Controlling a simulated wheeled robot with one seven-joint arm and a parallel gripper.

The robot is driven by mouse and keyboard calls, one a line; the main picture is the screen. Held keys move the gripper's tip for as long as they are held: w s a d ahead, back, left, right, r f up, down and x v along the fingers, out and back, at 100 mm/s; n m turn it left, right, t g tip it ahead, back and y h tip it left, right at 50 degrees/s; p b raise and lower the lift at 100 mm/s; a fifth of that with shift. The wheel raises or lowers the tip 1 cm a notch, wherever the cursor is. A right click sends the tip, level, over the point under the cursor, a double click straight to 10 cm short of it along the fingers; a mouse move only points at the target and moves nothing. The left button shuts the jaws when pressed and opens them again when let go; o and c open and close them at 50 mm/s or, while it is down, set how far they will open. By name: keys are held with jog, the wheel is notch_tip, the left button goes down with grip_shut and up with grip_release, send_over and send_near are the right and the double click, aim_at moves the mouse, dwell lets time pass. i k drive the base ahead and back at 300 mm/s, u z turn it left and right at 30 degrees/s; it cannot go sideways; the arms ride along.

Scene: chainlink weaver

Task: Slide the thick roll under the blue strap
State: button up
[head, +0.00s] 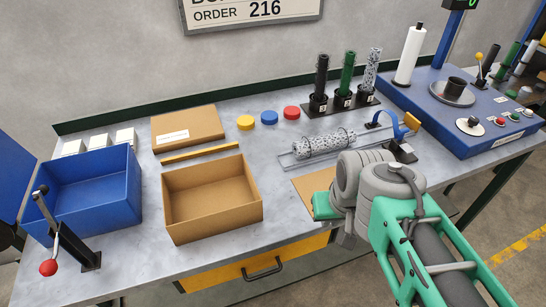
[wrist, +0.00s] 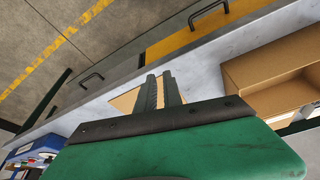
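A thick speckled grey-white roll (head: 322,143) lies on a wire cradle (head: 290,158) on the bench. Dark bands ring the roll.
Black, green and speckled rolls stand in a rack (head: 343,104) behind the cradle. A blue machine (head: 440,120) is at right. An open cardboard box (head: 212,200) and a blue bin (head: 90,190) stand at left. Yellow, blue and red caps (head: 269,117) lie at the back.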

aim_at(314, 144)
jog(key=u, duration=4.05)
jog(key=k, duration=1.45)
jog(key=z, duration=0.95)
jog(key=i, duration=1)
jog(key=u, duration=0.05)
